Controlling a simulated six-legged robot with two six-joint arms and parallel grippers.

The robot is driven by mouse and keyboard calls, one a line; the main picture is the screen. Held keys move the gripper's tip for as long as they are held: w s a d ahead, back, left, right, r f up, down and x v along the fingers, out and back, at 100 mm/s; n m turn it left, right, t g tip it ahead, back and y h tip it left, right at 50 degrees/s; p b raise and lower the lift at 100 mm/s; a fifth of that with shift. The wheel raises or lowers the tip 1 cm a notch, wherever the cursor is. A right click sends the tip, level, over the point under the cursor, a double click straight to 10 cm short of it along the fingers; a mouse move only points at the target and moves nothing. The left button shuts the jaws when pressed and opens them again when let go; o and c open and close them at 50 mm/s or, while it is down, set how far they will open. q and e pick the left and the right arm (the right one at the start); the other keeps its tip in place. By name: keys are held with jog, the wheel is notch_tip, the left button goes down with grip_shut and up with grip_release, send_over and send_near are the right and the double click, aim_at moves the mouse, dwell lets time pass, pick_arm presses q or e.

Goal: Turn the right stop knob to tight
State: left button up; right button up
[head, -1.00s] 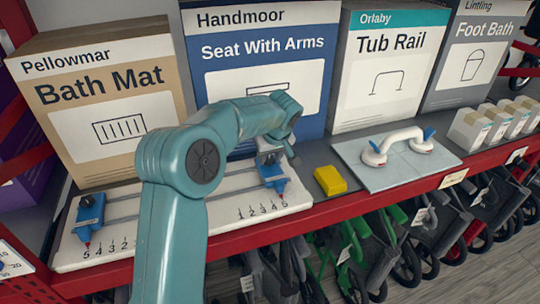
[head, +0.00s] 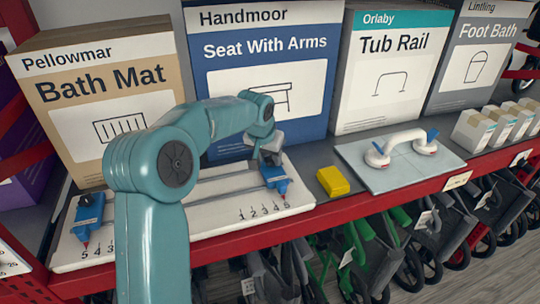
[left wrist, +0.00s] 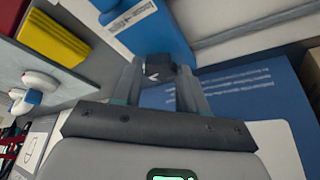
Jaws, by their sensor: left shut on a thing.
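The right stop (head: 276,180) is a blue block with a red-tipped pointer on the white scale board (head: 215,219), near its printed 5. In the left wrist view the gripper (left wrist: 159,82) is shut on the small dark knob (left wrist: 158,66) with a white mark. The knob sits between the fingertips, at the end of the blue stop (left wrist: 151,30). In the head view the gripper hides the knob. My right gripper is not in view.
A left stop (head: 88,218) with a dark knob sits at the board's left end. A yellow block (head: 333,181) and a white-handled tub rail (head: 402,144) lie to the right. Large boxes, including Seat With Arms (head: 262,70), stand close behind. A red shelf edge (head: 335,207) runs in front.

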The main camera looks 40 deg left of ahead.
pick_arm(q)
jog(key=m, duration=0.1)
jog(key=m+h, duration=0.1)
jog(key=m, duration=0.1)
jog(key=m+p, duration=0.1)
jog(key=shift+a+m+h, duration=0.3)
jog(key=shift+h, duration=0.1)
jog(key=m+h, duration=0.1)
jog(key=m, duration=0.1)
jog(key=m+p, duration=0.1)
jog(key=m, duration=0.1)
jog(key=shift+w+a+m+h, duration=0.1)
jog(key=shift+a+m+h, duration=0.05)
jog(key=shift+m+h, duration=0.2)
jog(key=m+h, duration=0.1)
jog(key=m, duration=0.2)
jog(key=shift+w+g, duration=0.1)
jog(key=shift+g, duration=0.3)
jog(key=shift+f+m+g+h+p, duration=0.15)
jog(key=shift+m+g+h+p, duration=0.2)
jog(key=shift+m, duration=0.9)
jog(key=o, duration=1.1)
jog(key=shift+c, duration=0.2)
jog(key=shift+w, duration=0.2)
